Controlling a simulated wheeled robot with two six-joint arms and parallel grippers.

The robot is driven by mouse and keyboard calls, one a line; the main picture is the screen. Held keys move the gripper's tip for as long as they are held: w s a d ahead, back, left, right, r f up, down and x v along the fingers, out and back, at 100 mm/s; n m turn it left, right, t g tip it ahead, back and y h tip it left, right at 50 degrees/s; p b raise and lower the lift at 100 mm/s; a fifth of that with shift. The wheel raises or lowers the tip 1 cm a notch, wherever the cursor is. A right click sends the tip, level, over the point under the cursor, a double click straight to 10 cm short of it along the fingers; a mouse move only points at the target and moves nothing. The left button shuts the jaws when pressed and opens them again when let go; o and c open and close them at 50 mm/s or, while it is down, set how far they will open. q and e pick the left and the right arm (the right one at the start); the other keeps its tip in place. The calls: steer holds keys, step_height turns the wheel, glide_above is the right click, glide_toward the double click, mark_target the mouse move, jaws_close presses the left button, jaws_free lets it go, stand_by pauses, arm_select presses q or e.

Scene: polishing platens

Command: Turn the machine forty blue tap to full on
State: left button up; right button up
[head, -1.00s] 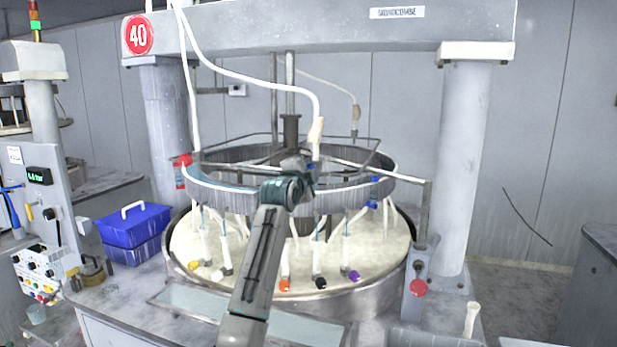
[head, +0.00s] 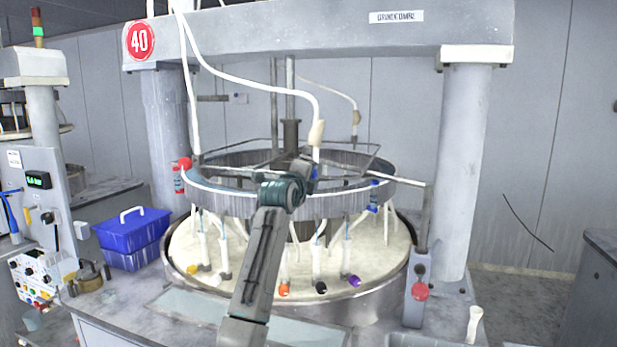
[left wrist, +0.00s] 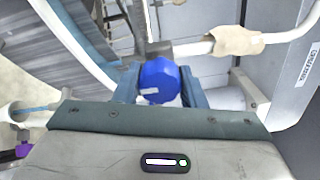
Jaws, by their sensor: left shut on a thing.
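Machine 40, marked by a red round sign (head: 140,40), stands in front of me. My left gripper (head: 306,166) reaches over its ring, beside the hanging white hose. In the left wrist view, a blue tap (left wrist: 158,78) with a pale mark on its face sits between the fingers of my left gripper (left wrist: 158,88). The gripper is shut on the tap. In the head view only a small blue part of the tap (head: 315,173) shows; my gripper hides the rest. My right gripper is in neither view.
The grey ring (head: 345,203) sits above a round basin (head: 345,308), with several hoses and coloured knobs around it. A white hose (head: 262,81) hangs from the overhead beam. A blue box (head: 130,233) stands at left, a post with a red button (head: 420,291) at right.

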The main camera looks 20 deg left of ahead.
arm_select(q)
steer(key=shift+f, duration=0.25)
steer(key=o, duration=0.6)
steer(key=shift+c, duration=0.2)
steer(key=o, duration=0.4)
steer(key=shift+o, duration=0.2)
steer(key=shift+r, duration=0.15)
steer(key=shift+s, duration=0.15)
